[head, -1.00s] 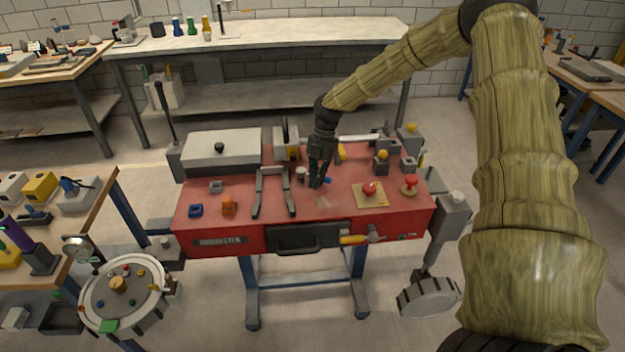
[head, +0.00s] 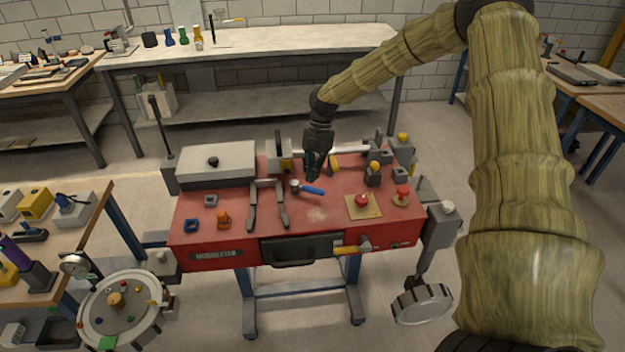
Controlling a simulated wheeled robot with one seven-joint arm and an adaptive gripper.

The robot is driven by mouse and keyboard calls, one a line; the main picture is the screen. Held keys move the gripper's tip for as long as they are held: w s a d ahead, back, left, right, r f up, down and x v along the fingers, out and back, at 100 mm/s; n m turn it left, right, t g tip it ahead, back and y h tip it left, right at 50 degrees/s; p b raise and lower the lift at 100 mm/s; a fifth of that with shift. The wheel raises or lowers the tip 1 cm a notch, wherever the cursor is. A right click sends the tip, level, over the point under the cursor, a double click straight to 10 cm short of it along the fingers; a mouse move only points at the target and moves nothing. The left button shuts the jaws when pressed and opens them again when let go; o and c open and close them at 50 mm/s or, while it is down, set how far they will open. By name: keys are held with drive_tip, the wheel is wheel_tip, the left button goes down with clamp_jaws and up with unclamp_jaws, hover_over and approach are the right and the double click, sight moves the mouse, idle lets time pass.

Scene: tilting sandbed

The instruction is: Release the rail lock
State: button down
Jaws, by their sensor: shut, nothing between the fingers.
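I cannot tell for sure which fitting on the red bench (head: 330,222) is the rail lock. A small lever with a blue handle (head: 313,190) and a round grey pivot (head: 294,186) lies on the bench's middle. Behind it stands a grey and yellow block (head: 286,164) with an upright black lever. A pale bar (head: 350,150) runs along the back, partly hidden by my arm. My gripper (head: 313,174) points down, shut and empty, just behind the blue handle in the picture. I cannot tell whether it touches anything.
Two grey rails (head: 268,205) lie left of the blue handle. A grey lidded box (head: 215,163) fills the back left. Red buttons (head: 362,200) and grey blocks with yellow knobs (head: 374,172) stand right. A yellow-handled hammer (head: 352,249) is at the front edge.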

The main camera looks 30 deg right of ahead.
sight(314, 188)
drive_tip(key=p+v, duration=0.1)
drive_tip(key=v, duration=0.2)
drive_tip(key=shift+r, duration=0.35)
drive_tip(key=shift+a+f, duration=0.1)
